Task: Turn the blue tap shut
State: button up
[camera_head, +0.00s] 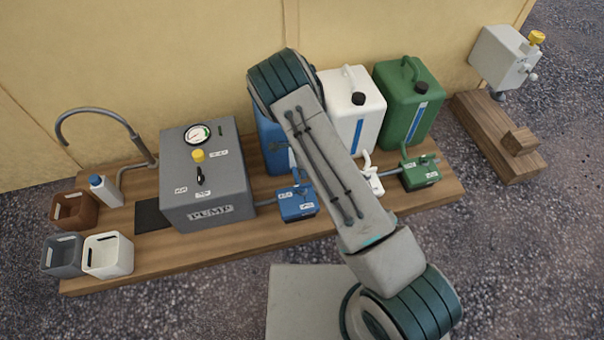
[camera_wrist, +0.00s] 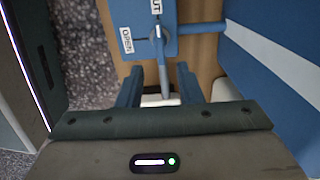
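The blue tap (camera_head: 297,204) is a small blue box on the pipe in front of the blue canister. In the wrist view the blue tap (camera_wrist: 148,45) shows an OPEN label at its left and a partly cut-off SHUT label at its top edge. Its blue lever (camera_wrist: 163,75) runs from the pivot down the picture, between my gripper's (camera_wrist: 158,82) fingers. The fingers are open, one on each side of the lever, with gaps visible. My arm hides the gripper in the head view.
The blue canister (camera_head: 267,140) stands behind the tap, partly hidden by my arm. A white tap (camera_head: 371,184) and a green tap (camera_head: 420,173) sit to the right. The grey pump box (camera_head: 203,180) is close on the left.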

jog(key=shift+r+p, duration=0.4)
jog(key=shift+r, duration=1.55)
jog(key=s+d+r+n+y+p, duration=0.15)
jog(key=r+p, duration=0.25)
jog(key=r, duration=0.8)
jog(key=s+d+r+n+p, duration=0.2)
jog(key=r+n+p, duration=0.15)
jog(key=r, duration=0.85)
jog(key=s+d+r+n+y+p, duration=0.15)
jog(key=r+p, duration=0.35)
jog(key=r, duration=0.7)
jog(key=s+d+r+n+t+h+p, duration=0.1)
jog(key=s+d+r+n+p, duration=0.1)
jog(key=s+r, duration=0.5)
jog(key=s+d+r+n+t+h+p, duration=0.1)
jog(key=s+d+r+n+p, duration=0.2)
jog(key=r, duration=0.9)
jog(key=s+d+r+n+h+p, duration=0.1)
jog(key=s+d+r+n+p, duration=0.2)
jog(key=s+d+r+p, duration=0.3)
jog(key=s+r+p, duration=0.2)
jog(key=s+r, duration=0.1)
jog(key=s, duration=0.1)
jog(key=shift+s+r+t+p, duration=0.3)
jog(key=shift+r+t, duration=0.1)
